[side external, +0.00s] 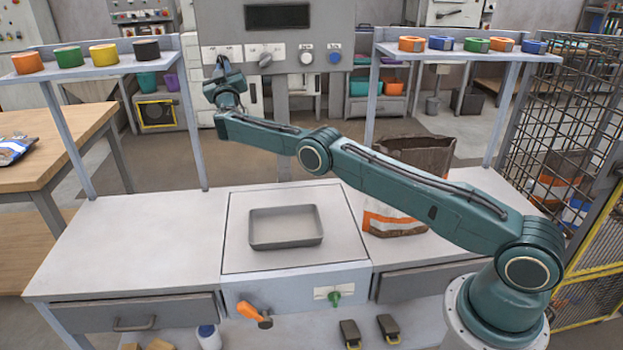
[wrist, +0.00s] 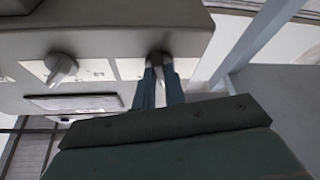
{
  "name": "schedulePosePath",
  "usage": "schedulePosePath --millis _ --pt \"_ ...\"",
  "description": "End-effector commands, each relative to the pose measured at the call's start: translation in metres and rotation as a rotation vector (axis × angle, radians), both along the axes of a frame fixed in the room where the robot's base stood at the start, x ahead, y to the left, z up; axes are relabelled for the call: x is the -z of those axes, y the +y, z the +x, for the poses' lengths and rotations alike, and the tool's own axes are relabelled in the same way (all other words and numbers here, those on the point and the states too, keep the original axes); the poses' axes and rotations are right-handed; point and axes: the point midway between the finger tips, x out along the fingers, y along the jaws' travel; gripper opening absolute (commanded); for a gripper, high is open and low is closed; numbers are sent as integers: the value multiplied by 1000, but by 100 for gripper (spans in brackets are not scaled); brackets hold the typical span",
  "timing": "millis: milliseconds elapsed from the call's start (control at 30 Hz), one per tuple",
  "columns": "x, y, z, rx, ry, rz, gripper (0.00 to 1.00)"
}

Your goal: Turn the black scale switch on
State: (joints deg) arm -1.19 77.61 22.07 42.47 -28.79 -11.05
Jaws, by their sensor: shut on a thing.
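The black scale switch (wrist: 158,57) is a small dark knob on a white plate on the grey panel. In the wrist view my gripper (wrist: 160,74) is shut on it, with one blue finger on each side. In the side view my gripper (side external: 221,66) reaches the left plate (side external: 222,53) of the panel and hides most of the knob. Which way the knob points cannot be told, as the fingers cover it.
A grey knob (side external: 265,60) sits beside it on the panel, with a white button (side external: 306,57) and a blue button (side external: 334,57) further right. A dark display (side external: 277,17) is above. Shelves with coloured rolls flank the panel. A grey tray (side external: 286,243) sits below on the bench.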

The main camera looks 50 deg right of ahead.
Motion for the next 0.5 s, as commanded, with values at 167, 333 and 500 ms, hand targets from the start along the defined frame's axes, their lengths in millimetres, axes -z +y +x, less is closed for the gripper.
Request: schedulePosePath --millis 167,333,500 --pt "-1 1 0 -5 -25 23 0" --pt "-1 1 0 -4 -28 25 0" --pt "-1 1 0 -4 -27 24 18"
